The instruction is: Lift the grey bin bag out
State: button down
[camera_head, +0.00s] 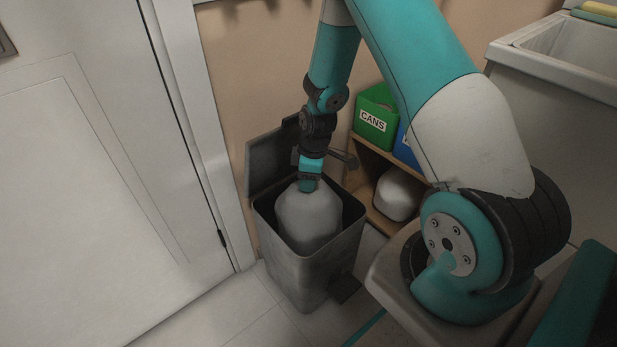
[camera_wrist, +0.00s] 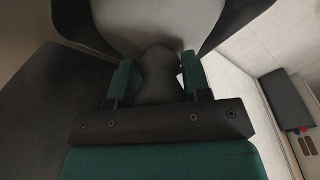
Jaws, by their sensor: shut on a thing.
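The grey bin bag (camera_head: 308,216) sits inside a dark grey bin (camera_head: 314,275) with its lid (camera_head: 271,160) standing open at the back. The bag's rounded top shows at about the bin's rim; its lower part is hidden by the bin walls. My gripper (camera_head: 308,185) comes down from above and is shut on the bag's gathered neck. In the wrist view the neck (camera_wrist: 158,72) lies between the two green fingers of my gripper (camera_wrist: 156,78), with the bag's body (camera_wrist: 155,22) beyond it.
A wooden shelf (camera_head: 384,156) beside the bin holds a green box (camera_head: 376,108) marked CANS, a blue box and a white rounded thing (camera_head: 398,196) below. A white door (camera_head: 90,190) is at left, a sink (camera_head: 570,50) at upper right. Tiled floor is clear in front.

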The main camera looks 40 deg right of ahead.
notch_tip(320, 180, up, 20)
jog(key=p, duration=1.6)
dwell(0.4)
